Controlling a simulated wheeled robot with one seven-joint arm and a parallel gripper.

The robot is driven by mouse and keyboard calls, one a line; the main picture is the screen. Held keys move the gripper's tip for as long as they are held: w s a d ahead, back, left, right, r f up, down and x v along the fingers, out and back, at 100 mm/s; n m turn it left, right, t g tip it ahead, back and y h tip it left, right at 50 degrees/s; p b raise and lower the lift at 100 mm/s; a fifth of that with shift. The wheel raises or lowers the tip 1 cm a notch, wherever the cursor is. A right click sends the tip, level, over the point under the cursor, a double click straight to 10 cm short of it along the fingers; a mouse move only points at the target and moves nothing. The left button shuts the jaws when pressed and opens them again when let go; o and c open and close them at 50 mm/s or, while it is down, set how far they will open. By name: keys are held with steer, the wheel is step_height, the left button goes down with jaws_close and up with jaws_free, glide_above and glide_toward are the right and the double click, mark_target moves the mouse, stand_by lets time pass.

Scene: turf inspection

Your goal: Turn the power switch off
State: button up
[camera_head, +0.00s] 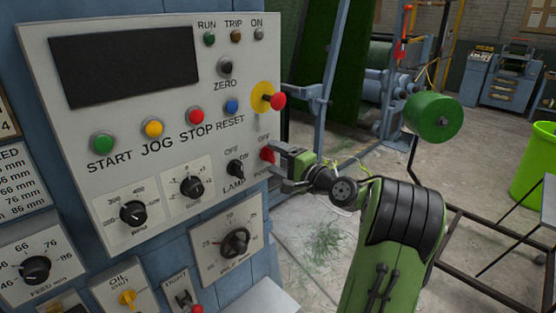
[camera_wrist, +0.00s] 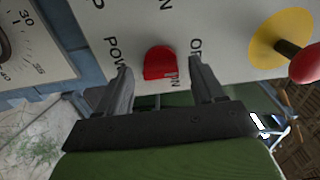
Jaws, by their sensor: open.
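The power switch is a red piece on the control panel (camera_head: 85,130), low at its right edge. In the head view the red switch (camera_head: 267,154) is partly covered by my gripper (camera_head: 277,170). The fingers are apart, one on each side, and I see no clear contact with the switch. Which way the switch is set I cannot tell for sure.
A red emergency button on a yellow disc (camera_head: 265,97) is just above the switch; it also shows in the wrist view (camera_wrist: 284,40). The black lamp knob (camera_head: 236,169) is close to the left. A green roll (camera_head: 434,117) and a black frame stand to the right.

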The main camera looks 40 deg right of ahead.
steer(key=s, duration=1.5)
steer(key=shift+s+d+b, duration=0.2)
steer(key=shift+s+b, duration=0.15)
steer(key=shift+s, duration=0.05)
